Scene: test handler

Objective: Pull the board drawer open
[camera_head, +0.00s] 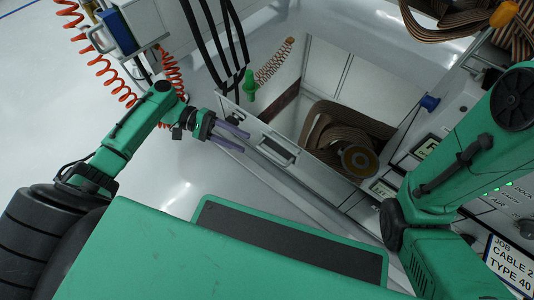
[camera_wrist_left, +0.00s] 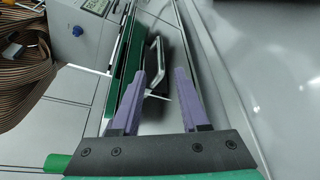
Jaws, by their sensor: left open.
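The drawer front (camera_head: 249,123) is a light panel running diagonally through the middle of the head view, with a bar handle (camera_head: 278,148) in a dark recess. I cannot tell whether it stands open. The handle also shows in the left wrist view (camera_wrist_left: 155,60), ahead of the fingertips and roughly between their lines. My left gripper (camera_head: 246,144) is open, its purple fingers pointing at the handle, apart from it. In the left wrist view the gap between the fingers (camera_wrist_left: 160,75) is empty. My right arm shows at the right of the head view; its gripper is out of view.
Brown ribbon cable (camera_head: 318,128) and a round yellow-rimmed reel (camera_head: 359,160) lie behind the drawer front. Black cables (camera_head: 207,45) and a coiled spring with a green end (camera_head: 250,84) hang near it. Red coiled hoses (camera_head: 110,75) hang at upper left. Floor left of the drawer is clear.

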